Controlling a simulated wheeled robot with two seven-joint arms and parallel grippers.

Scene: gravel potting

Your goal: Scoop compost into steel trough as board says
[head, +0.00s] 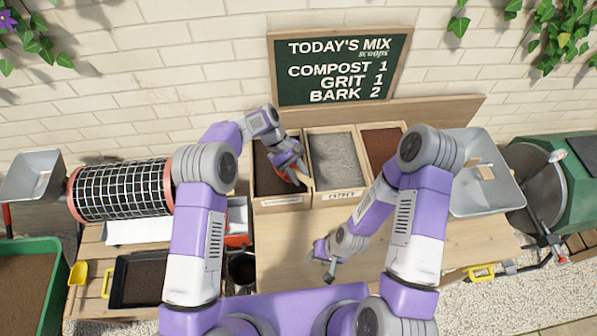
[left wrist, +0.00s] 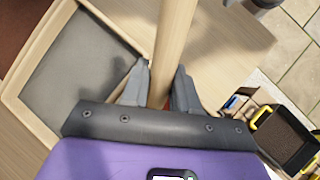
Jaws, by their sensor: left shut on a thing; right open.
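The chalkboard (head: 340,65) reads "TODAY'S MIX scoops: COMPOST 1, GRIT 1, BARK 2". My left gripper (head: 291,166) is over the dark brown bin (head: 283,203), the left of three wooden bins. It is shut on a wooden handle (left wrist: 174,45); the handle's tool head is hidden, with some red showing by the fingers. The middle bin (head: 337,190) holds grey grit, and the right bin (head: 382,128) holds reddish-brown material. A grey steel trough (head: 505,190) stands at the right, with a small tan piece inside. My right gripper (head: 326,262) is open and empty above the bench.
A mesh drum (head: 120,190) and a grey metal chute (head: 35,175) stand at the left. A green drum machine (head: 560,185) is at far right. The bench front (head: 460,245) is clear.

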